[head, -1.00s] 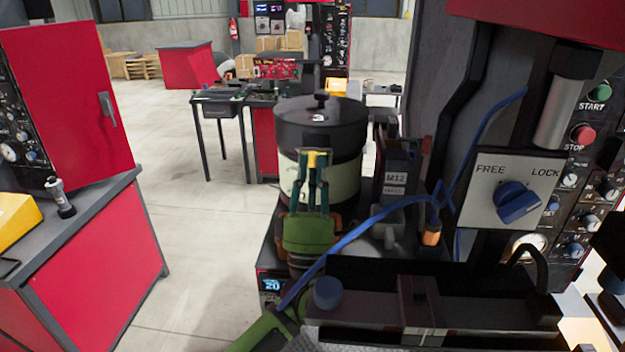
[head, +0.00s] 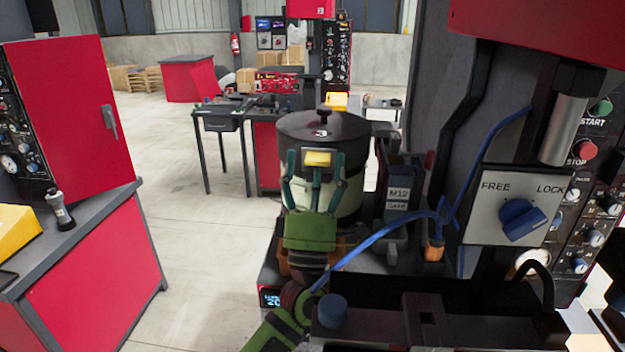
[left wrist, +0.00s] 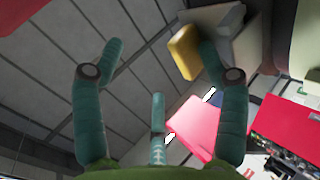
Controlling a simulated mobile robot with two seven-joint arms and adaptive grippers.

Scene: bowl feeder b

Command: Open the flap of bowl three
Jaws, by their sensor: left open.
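Bowl three (head: 322,131) is a drum with a dark lid marked 3 and a pale body, on the machine in the head view. A yellow tab (head: 317,158), probably its flap's handle, shows at its front. My left gripper (head: 316,166), green with teal fingers, is upright before the drum. Its fingers are open and spread around the tab. In the left wrist view the yellow tab (left wrist: 184,52) is on a pale block, close to the right-hand finger. I cannot tell whether a finger touches it. The fingers hide part of the drum's front. My right gripper is not seen.
A block labelled M12 (head: 397,193) stands just right of the drum. A blue hose (head: 385,232) crosses near my left arm. A FREE/LOCK knob panel (head: 516,209) is at right. A red cabinet (head: 95,265) is at left, with open floor between.

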